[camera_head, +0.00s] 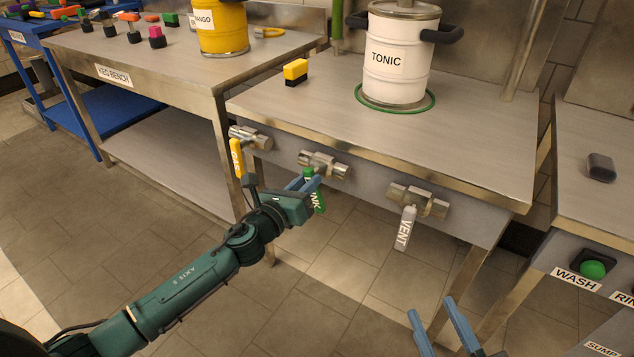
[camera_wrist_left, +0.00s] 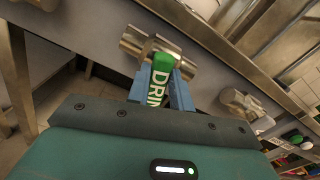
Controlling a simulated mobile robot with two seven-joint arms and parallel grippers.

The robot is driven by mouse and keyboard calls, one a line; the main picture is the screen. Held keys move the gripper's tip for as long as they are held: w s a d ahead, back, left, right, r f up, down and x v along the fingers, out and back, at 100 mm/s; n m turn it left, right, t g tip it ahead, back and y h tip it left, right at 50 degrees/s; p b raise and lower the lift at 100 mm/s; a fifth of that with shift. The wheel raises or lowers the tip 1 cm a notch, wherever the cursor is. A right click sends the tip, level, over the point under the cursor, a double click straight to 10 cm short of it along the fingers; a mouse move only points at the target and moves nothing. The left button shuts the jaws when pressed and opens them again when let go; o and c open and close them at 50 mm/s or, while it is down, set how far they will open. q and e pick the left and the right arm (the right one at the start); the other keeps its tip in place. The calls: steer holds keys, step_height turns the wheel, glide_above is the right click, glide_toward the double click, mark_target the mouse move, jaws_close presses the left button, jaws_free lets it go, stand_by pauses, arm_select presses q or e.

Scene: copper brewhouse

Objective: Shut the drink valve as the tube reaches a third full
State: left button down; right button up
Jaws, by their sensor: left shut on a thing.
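The drink valve (camera_head: 324,165) sits on the front of the steel bench, between the gas and vent valves. Its green handle (camera_head: 315,194) hangs down, slightly tilted. My left gripper (camera_head: 311,183) is shut on this handle. In the left wrist view the green handle (camera_wrist_left: 160,77), lettered "DRIN", lies between the blue fingers. A green upright tube (camera_head: 338,25) stands at the back of the bench, its top cut off; I cannot tell its fill level. My right gripper (camera_head: 438,318) is at the bottom, fingers apart and empty, away from the valves.
The yellow gas handle (camera_head: 237,158) and grey vent handle (camera_head: 405,230) hang on either side. A white TONIC keg (camera_head: 398,75) and a yellow-black block (camera_head: 296,72) stand on the bench. A green WASH button (camera_head: 592,269) is at right.

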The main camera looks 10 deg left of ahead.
arm_select(q)
steer(key=shift+r+m, duration=0.1)
steer(key=shift+m, duration=1.1)
steer(key=c, duration=1.4)
jaws_free()
steer(key=shift+p+v, duration=0.4)
steer(key=shift+v, duration=2.65)
